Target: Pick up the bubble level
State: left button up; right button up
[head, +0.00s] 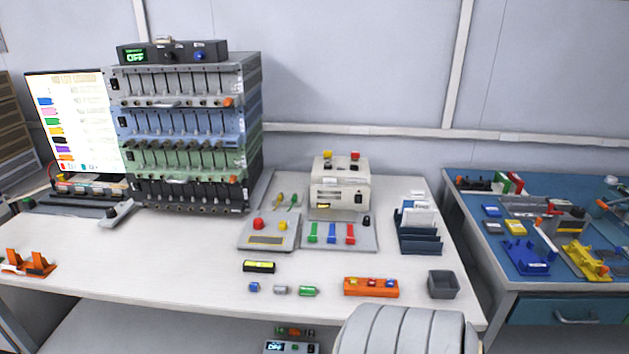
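A small black bar with a yellow-green window, which looks like the bubble level (259,267), lies flat on the white table (160,262), left of the middle near its front. It lies apart from the things around it, and nothing covers it. Neither of my grippers shows in the head view, so their state and distance from the level are hidden. A pale ribbed part at the bottom right of the middle looks like one of my own arm links and covers part of the table's front edge.
In front of the level lie small blue, grey and green cylinders (308,291). An orange block (371,287) and grey bin (444,284) are to the right. Behind stand a button panel (268,241) and a tall module rack (185,130).

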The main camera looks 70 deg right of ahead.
aim_at(249, 266)
jog(key=z, duration=1.7)
